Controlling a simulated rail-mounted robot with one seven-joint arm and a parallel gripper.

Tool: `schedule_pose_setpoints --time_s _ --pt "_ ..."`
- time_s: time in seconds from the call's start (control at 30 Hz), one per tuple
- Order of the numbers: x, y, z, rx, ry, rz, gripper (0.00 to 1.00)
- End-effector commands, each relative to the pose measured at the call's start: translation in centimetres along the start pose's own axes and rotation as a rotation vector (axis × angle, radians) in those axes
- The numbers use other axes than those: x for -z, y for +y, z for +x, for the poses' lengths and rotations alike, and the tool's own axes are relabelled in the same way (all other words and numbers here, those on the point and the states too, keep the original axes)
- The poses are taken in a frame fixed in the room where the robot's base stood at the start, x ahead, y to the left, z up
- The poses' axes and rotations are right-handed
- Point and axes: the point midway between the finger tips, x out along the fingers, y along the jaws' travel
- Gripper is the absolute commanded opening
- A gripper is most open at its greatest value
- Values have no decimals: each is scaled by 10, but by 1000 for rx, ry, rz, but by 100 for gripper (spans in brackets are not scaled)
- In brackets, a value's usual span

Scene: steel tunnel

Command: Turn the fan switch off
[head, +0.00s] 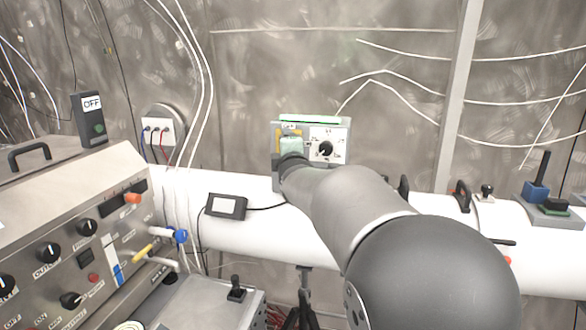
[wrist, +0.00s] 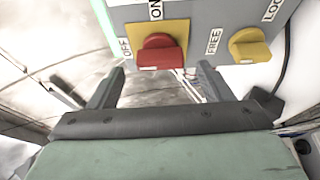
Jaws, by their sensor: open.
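A grey control box (wrist: 203,32) fills the top of the wrist view. It carries a red knob (wrist: 160,52) on a yellow plate, with OFF at the plate's left and ON above it. I cannot read a fan label, and which mark the knob points to is unclear. My gripper (wrist: 159,72) is open and empty, its two fingers apart below and to either side of the red knob; contact is not visible. In the head view my gripper (head: 291,147) is in front of the left part of the box (head: 343,128), hiding most of the yellow plate.
A yellow knob (wrist: 249,47) marked FREE and LOCK sits right of the red one. The head view shows a black dial (head: 326,149) on the box, a white pipe (head: 262,225) below, a console (head: 75,235) at left and a dark OFF switch box (head: 91,120).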

Motion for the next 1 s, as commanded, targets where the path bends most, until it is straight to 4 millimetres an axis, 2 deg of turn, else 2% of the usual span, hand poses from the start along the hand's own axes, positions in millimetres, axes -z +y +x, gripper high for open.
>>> schedule_pose_setpoints --time_s 0.03,0.3,0.5,0.7,1.0 --pt "1 0 -13 -2 3 5 73" --pt "0 2 -81 -1 3 6 73" --pt "-1 1 -121 0 0 3 73" --pt "-1 0 -142 0 -1 1 73" --pt "0 -1 -146 1 0 -1 73"
